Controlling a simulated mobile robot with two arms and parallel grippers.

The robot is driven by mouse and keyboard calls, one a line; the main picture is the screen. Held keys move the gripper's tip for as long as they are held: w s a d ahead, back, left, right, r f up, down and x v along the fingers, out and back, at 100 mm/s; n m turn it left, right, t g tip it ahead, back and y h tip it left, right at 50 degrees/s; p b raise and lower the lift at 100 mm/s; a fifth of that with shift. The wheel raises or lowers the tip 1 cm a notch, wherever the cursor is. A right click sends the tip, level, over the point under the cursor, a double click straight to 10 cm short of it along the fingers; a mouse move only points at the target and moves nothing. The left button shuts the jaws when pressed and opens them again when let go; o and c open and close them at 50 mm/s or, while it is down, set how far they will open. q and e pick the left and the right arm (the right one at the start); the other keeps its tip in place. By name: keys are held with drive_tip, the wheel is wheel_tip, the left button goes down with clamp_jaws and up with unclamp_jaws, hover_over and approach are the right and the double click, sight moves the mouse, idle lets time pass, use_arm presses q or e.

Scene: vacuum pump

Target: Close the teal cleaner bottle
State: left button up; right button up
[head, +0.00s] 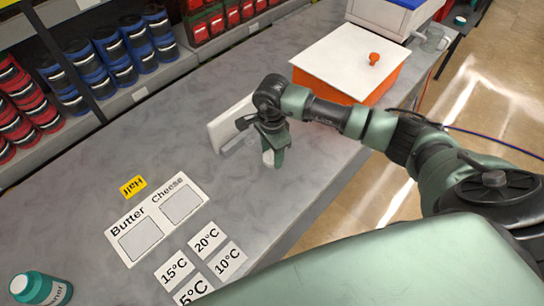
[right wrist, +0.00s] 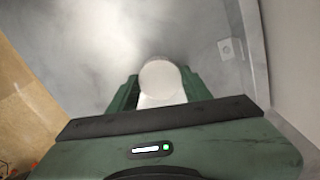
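The teal cleaner bottle (head: 40,290) is at the lower left corner of the head view, on the grey counter. It has a white label and a pale round spot at its top; I cannot tell if that is an open neck. My right gripper (head: 273,157) is far from it, near the counter's middle, pointing down. Its fingers are shut on a small white round piece, which looks like a cap (right wrist: 160,80) in the right wrist view. Its lower part is hidden by the gripper body. My left gripper is not in view.
A white upright panel (head: 226,124) stands just behind my right gripper. An orange box with a white lid (head: 345,60) is at the back right. A Butter and Cheese card (head: 155,222) and temperature cards (head: 206,240) lie flat. Shelves with rolls (head: 85,75) line the back.

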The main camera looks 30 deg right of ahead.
sight(272, 156)
drive_tip(key=c, duration=0.8)
drive_tip(key=shift+r, duration=0.15)
drive_tip(key=shift+r+b, duration=0.35)
drive_tip(key=shift+r, duration=0.3)
wheel_tip(272, 156, up, 18)
drive_tip(key=b, duration=0.4)
drive_tip(key=shift+r, duration=0.25)
